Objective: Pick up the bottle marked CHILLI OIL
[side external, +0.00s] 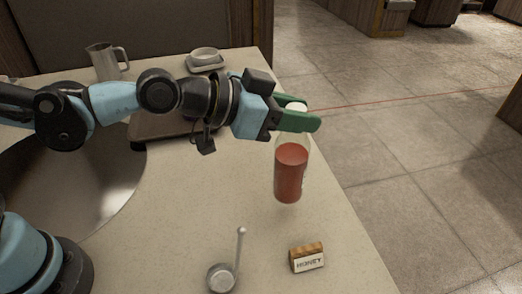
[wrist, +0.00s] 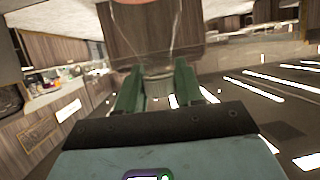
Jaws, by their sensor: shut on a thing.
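A clear bottle with red contents (side external: 291,172) hangs upright below the green fingers of my gripper (side external: 298,121). The fingers are shut around its neck, and a white cap shows just above them. I cannot read any marking on the bottle, and whether its base is clear of the counter is hard to tell. In the wrist view the fingers of my gripper (wrist: 158,88) close on the bottle's neck from both sides. The bottle's clear body (wrist: 147,45) shows upside down there, with a bit of red at the top edge.
A metal jug (side external: 104,62) and a white bowl (side external: 205,55) are at the back. The counter's right edge is close to the bottle.

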